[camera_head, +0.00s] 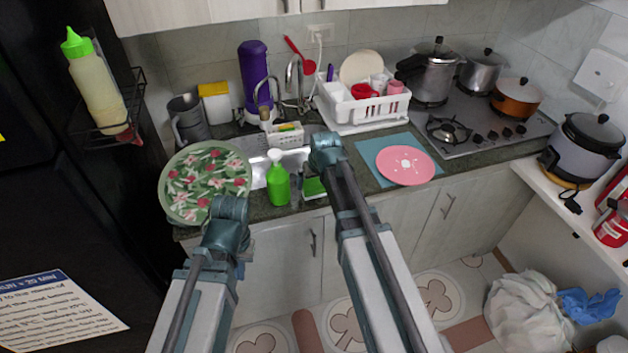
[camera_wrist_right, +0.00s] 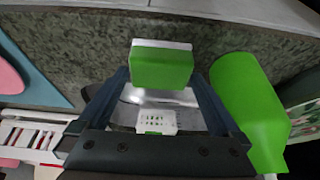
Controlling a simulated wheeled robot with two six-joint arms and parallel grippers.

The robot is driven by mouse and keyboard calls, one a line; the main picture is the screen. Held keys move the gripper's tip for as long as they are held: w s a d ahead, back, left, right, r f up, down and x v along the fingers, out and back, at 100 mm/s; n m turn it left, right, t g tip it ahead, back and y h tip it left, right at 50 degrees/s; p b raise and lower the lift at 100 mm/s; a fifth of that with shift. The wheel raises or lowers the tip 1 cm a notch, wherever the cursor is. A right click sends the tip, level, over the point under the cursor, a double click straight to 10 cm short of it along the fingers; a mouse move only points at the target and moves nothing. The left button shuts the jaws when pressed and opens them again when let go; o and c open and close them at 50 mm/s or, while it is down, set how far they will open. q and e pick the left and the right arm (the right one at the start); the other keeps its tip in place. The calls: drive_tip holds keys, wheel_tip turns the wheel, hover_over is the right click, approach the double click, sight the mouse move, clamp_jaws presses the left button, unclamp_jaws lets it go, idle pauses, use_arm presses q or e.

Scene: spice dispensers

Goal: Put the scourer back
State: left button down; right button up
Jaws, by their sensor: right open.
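The scourer (camera_head: 313,187) is a green block on the dark counter edge in front of the sink, right of the green soap bottle (camera_head: 277,180). In the right wrist view the scourer (camera_wrist_right: 161,66) shows a pale strip along one side. My right gripper (camera_head: 325,160) is above it, partly hiding it in the head view. Its two fingers (camera_wrist_right: 162,82) are apart, with the scourer in line between their tips, not gripped. A white caddy (camera_head: 286,136) with small items stands behind the sink. My left gripper (camera_head: 228,212) is over the floral plate's front edge; its fingertips are hidden.
The soap bottle (camera_wrist_right: 250,110) stands close beside the right fingers. The floral plate (camera_head: 195,170) is left of the sink. A pink plate (camera_head: 405,165) on a blue mat (camera_head: 372,146) is to the right. A white dish rack (camera_head: 343,118) stands behind, near the faucet (camera_head: 291,75).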

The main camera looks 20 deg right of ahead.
drive_tip(key=p+v, duration=0.9)
drive_tip(key=v, duration=0.1)
drive_tip(key=s+a+n+g, duration=0.1)
drive_tip(key=s+a+g, duration=0.1)
drive_tip(key=s+a, duration=0.4)
drive_tip(key=s+a+f+n+g+h, duration=0.1)
drive_tip(key=s+a+n+g, duration=0.1)
drive_tip(key=s+a, duration=0.5)
drive_tip(key=s, duration=0.6)
drive_tip(key=shift+s+a+f+g+h+b, duration=0.25)
drive_tip(key=shift+s+g+h+b, duration=0.05)
drive_tip(key=shift+s+g, duration=0.1)
drive_tip(key=shift+f, duration=0.1)
wheel_tip(320, 180, down, 3)
drive_tip(key=b, duration=0.3)
